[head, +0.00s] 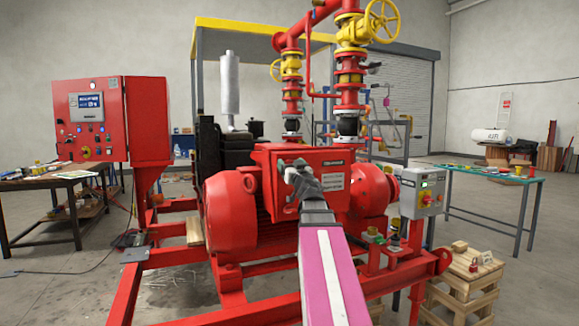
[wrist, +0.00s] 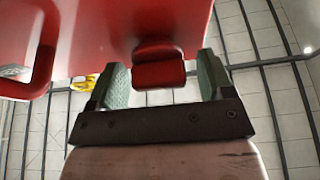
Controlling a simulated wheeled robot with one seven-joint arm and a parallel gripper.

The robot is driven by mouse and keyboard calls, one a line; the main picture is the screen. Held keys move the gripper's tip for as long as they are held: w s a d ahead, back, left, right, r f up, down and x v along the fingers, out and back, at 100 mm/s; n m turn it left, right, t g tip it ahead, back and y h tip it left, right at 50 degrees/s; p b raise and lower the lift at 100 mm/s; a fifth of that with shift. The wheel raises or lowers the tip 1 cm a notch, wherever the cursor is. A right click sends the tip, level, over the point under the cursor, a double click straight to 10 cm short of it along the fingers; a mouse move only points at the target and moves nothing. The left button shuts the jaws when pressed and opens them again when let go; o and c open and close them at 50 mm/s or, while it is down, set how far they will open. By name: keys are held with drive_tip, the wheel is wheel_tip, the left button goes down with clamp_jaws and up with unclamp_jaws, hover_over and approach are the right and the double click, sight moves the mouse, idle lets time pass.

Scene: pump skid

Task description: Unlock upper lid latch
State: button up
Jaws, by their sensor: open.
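A red box with a lid (head: 325,165) sits on top of the red pump skid in the head view. My gripper (head: 291,165) is at the left part of its front face, at the end of my pink and white arm. In the wrist view my gripper (wrist: 160,62) is open, with one green-grey finger pad on each side. A small red latch tab (wrist: 158,74) lies between the pads, with visible gaps on both sides. The tab hangs from a larger red surface (wrist: 90,30). In the head view the latch is hidden behind my gripper.
A grey switch box (head: 421,191) is right of the motor, near a wooden crate (head: 463,292). Red pipes with yellow valves (head: 352,28) rise behind the box. Open floor shows beyond the skid.

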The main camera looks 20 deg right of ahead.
drive_tip(key=c, duration=0.9)
drive_tip(key=shift+n, duration=0.4)
drive_tip(key=n+y, duration=0.2)
drive_tip(key=n, duration=0.1)
drive_tip(key=n+y, duration=0.1)
drive_tip(key=n, duration=0.2)
drive_tip(key=shift+a+g+y, duration=0.1)
drive_tip(key=shift+g+y, duration=0.3)
drive_tip(key=n+g+y, duration=0.1)
drive_tip(key=n, duration=0.2)
drive_tip(key=n+y, duration=0.1)
drive_tip(key=n, duration=0.2)
drive_tip(key=shift+a+f+n+g, duration=0.1)
drive_tip(key=shift+n+g, duration=0.2)
drive_tip(key=shift+g, duration=0.1)
drive_tip(key=n+g, duration=0.1)
drive_tip(key=n, duration=0.1)
drive_tip(key=n+y, duration=0.1)
drive_tip(key=n, duration=0.2)
drive_tip(key=shift+f+g, duration=0.1)
drive_tip(key=shift+g, duration=0.3)
drive_tip(key=shift+a+f+n+g, duration=0.15)
drive_tip(key=shift+n+g, duration=0.65)
drive_tip(key=shift+n, duration=1.2)
drive_tip(key=o, duration=0.9)
